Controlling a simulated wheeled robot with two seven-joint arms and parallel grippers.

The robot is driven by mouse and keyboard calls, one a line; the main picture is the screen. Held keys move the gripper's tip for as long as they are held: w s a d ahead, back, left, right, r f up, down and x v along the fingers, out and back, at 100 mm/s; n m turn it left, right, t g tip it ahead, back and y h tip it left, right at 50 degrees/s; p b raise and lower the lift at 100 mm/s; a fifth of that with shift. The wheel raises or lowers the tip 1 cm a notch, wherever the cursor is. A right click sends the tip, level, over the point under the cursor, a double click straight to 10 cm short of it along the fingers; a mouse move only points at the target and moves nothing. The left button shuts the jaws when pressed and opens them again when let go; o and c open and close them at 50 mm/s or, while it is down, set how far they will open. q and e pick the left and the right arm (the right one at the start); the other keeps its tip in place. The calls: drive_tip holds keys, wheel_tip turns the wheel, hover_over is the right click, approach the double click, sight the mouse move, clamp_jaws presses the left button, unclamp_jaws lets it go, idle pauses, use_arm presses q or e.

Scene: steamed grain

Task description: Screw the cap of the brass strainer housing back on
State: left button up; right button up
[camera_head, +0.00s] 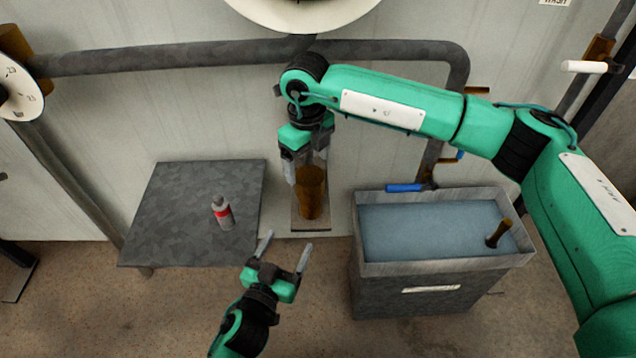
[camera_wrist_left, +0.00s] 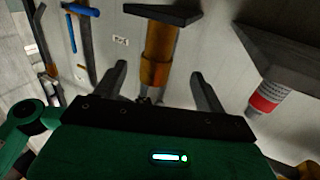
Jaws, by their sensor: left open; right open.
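The brass strainer housing (camera_head: 311,192) stands below my right gripper, in front of the wall. It also shows in the left wrist view as a brass cylinder (camera_wrist_left: 157,55) with a wider lower part. My right gripper (camera_head: 306,172) is open, pointing down, with its fingers at the top of the brass piece. I cannot tell whether they touch it, or whether the cap is a separate part there. My left gripper (camera_head: 285,248) is open and empty, below and in front of the housing; its two fingers show in the left wrist view (camera_wrist_left: 160,85).
A grey table (camera_head: 170,215) at left bears a grey bottle with a red band (camera_head: 222,213). A grey tank of water (camera_head: 370,268) stands at right, with a brown-handled tool (camera_head: 498,232) in it. A blue valve handle (camera_head: 405,188) and grey pipes (camera_head: 200,55) are at the wall.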

sight(306, 208)
drive_tip(key=shift+w+d, duration=0.15)
drive_tip(key=shift+w, duration=0.1)
use_arm(q)
drive_tip(key=shift+w+d, duration=0.1)
drive_tip(key=shift+w, duration=0.1)
use_arm(e)
drive_tip(key=shift+s+r, duration=0.1)
use_arm(q)
drive_tip(key=x, duration=1.3)
drive_tip(key=shift+w+d, duration=0.15)
drive_tip(key=shift+w, duration=0.2)
drive_tip(key=shift+c, duration=0.2)
